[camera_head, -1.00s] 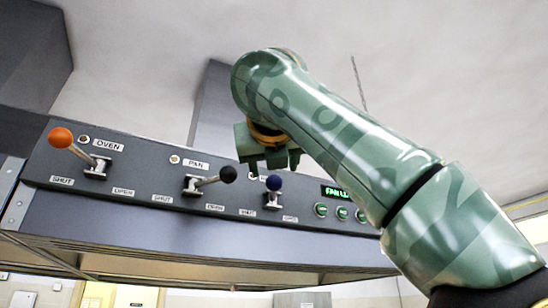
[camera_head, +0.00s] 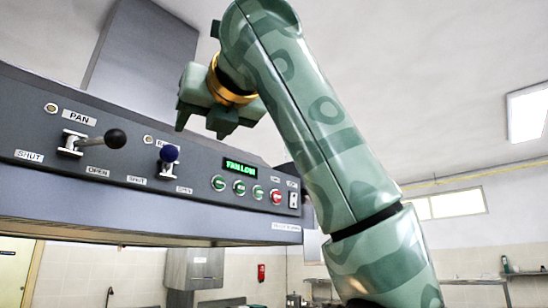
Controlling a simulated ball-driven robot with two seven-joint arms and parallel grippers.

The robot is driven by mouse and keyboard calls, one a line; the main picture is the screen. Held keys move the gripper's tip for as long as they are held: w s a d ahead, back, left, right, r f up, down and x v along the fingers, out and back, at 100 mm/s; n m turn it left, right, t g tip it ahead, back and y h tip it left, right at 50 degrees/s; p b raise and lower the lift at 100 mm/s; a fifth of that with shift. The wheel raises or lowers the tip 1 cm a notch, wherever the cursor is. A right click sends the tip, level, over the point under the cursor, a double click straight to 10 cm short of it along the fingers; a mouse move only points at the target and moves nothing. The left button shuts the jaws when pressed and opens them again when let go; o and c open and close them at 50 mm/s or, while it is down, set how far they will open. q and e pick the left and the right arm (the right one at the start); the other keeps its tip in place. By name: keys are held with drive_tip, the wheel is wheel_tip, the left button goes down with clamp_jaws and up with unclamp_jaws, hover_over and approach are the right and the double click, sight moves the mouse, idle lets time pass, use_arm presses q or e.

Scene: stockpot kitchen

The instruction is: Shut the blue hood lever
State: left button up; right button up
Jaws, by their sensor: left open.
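The blue hood lever (camera_head: 168,154) is on the hood's front panel, to the right of the black-knobbed PAN lever. Its blue knob points out toward me, between the SHUT label (camera_head: 136,180) on its left and the OPEN label (camera_head: 184,190) on its right. Its own name label is mostly hidden. My left gripper (camera_head: 203,122) is open and empty, its fingers pointing down, above and to the right of the blue knob in the picture. I see no contact with the lever. My right gripper is not in view.
The PAN lever (camera_head: 115,138) leans right toward its OPEN label. Right of the blue lever are a green display (camera_head: 240,168), several green buttons, a red button (camera_head: 276,196) and a switch. My arm crosses in front of the hood's right end.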

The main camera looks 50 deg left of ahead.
sight(172, 150)
use_arm(q)
drive_tip(key=s+d+f+n+g+p, duration=0.1)
drive_tip(key=d+f+n+g+p, duration=0.1)
drive_tip(key=d+n+g+p, duration=0.3)
drive_tip(key=shift+m+t+y, duration=0.4)
drive_tip(key=shift+t, duration=0.4)
drive_tip(key=a+p, duration=0.2)
drive_tip(key=a, duration=0.3)
drive_tip(key=a+p, duration=0.2)
drive_tip(key=a, duration=0.3)
drive_tip(key=a+p, duration=0.2)
drive_tip(key=a, duration=0.3)
drive_tip(key=shift+s+a+r, duration=0.25)
drive_tip(key=shift+s+a, duration=0.05)
drive_tip(key=shift+a, duration=0.05)
drive_tip(key=shift+w+a+f+p, duration=0.2)
drive_tip(key=shift+a+p, duration=0.15)
drive_tip(key=shift+a, duration=0.2)
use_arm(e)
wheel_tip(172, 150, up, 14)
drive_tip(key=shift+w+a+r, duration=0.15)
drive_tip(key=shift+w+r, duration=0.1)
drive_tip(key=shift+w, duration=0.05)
use_arm(q)
drive_tip(key=shift+r, duration=0.1)
drive_tip(key=shift+c, duration=0.3)
